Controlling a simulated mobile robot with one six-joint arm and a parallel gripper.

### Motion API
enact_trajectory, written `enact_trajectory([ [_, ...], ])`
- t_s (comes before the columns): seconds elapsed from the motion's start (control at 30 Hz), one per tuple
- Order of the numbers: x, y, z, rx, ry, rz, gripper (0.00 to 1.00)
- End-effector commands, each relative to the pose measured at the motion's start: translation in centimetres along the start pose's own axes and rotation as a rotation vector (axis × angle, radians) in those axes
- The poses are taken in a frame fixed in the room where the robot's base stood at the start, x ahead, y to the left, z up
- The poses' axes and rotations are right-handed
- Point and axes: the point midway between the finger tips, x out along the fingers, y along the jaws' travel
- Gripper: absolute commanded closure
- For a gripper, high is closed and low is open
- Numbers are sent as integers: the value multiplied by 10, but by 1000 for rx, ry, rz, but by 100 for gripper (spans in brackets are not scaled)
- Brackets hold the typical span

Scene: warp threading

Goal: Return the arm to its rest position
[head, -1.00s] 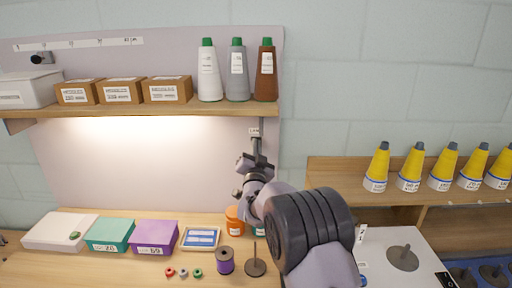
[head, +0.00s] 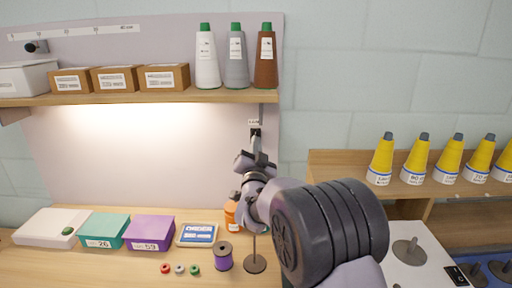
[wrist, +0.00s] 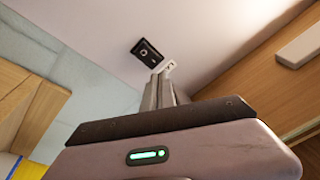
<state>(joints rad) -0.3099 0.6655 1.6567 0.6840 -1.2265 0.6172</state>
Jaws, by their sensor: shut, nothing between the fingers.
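My arm stands at the centre right of the head view, with its bulky dark joint nearest the camera. My gripper (head: 256,141) points up in front of the pale back panel, below the shelf. In the wrist view my gripper (wrist: 160,82) has its fingers together, with nothing seen between them. Their tips lie close to a small black fitting (wrist: 147,53) on the panel, with a small white piece (wrist: 168,68) beside it. I cannot tell whether the tips touch either one.
A wooden shelf (head: 130,98) with boxes and thread cones runs above. Below are a teal box (head: 104,231), a purple box (head: 150,233), a purple spool (head: 223,257), a spindle stand (head: 255,263) and an orange container (head: 232,214). Yellow cones (head: 415,160) stand at right.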

Motion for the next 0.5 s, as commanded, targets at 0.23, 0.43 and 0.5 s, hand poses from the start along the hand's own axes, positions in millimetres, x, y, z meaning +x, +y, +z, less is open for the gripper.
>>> enact_trajectory([
  [0.23, -20, -3, -4, 1, -2, 0, 100],
  [0.43, -20, -3, -4, 1, -3, 1, 100],
  [0.5, -21, -3, -6, 2, -8, 4, 100],
])
